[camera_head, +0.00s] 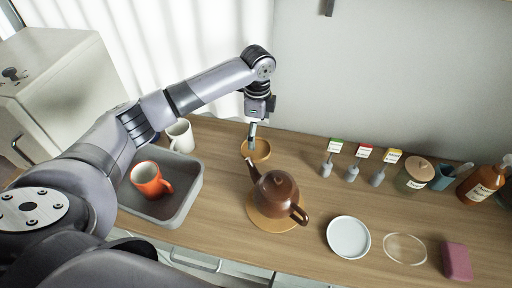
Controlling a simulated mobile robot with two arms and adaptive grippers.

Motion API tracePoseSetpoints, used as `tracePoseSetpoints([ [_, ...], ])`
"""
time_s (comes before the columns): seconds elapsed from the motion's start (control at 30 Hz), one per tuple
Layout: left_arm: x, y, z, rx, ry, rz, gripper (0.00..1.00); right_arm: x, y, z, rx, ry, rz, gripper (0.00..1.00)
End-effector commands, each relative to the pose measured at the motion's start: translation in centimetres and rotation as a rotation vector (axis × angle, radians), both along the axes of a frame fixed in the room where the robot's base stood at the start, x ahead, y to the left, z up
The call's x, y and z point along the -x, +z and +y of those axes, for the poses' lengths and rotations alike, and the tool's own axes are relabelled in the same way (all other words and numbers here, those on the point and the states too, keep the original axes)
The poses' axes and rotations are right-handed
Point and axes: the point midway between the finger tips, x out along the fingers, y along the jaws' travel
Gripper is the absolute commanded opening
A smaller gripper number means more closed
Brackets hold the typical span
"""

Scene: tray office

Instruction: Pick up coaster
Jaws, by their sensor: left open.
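A small round tan wooden piece (262,155), which looks like a coaster or shallow dish, lies near the back of the wooden table, behind the teapot. My left gripper (252,146) points down at its left part and covers some of it. The gripper is open, but its fingers look narrow from here, and I cannot tell whether they touch the piece. A brown teapot (275,190) stands on a larger round tan mat (262,222), close in front. My right gripper is not in view.
A grey tray (187,205) with an orange mug (148,179) is at left, a white mug (180,136) behind it. A white plate (348,237), a clear round disc (405,249) and a pink block (456,261) lie at right. Small card holders (352,172) and a jar (413,175) line the back.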

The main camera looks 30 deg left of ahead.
Motion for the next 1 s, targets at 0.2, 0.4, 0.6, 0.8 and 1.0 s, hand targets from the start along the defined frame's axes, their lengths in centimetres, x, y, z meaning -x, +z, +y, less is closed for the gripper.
tracePoseSetpoints([
  [0.2, 0.0, -1.6, 0.0, 0.0, -0.001, 0.001, 1.0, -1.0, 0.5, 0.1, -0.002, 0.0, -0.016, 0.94],
  [0.4, 0.4, -4.0, 0.3, -0.001, 0.0, 0.004, 1.0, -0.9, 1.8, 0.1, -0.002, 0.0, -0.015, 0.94],
  [0.6, 0.4, -6.4, 0.3, 0.0, -0.002, 0.0, 1.0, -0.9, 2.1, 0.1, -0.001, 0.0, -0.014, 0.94],
  [0.8, 0.3, -6.7, 0.3, 0.0, -0.002, -0.001, 1.0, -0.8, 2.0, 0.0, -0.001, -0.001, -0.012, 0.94],
  [1.0, 0.3, -6.7, 0.3, 0.0, -0.002, -0.001, 0.91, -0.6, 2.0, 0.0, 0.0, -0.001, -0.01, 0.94],
])
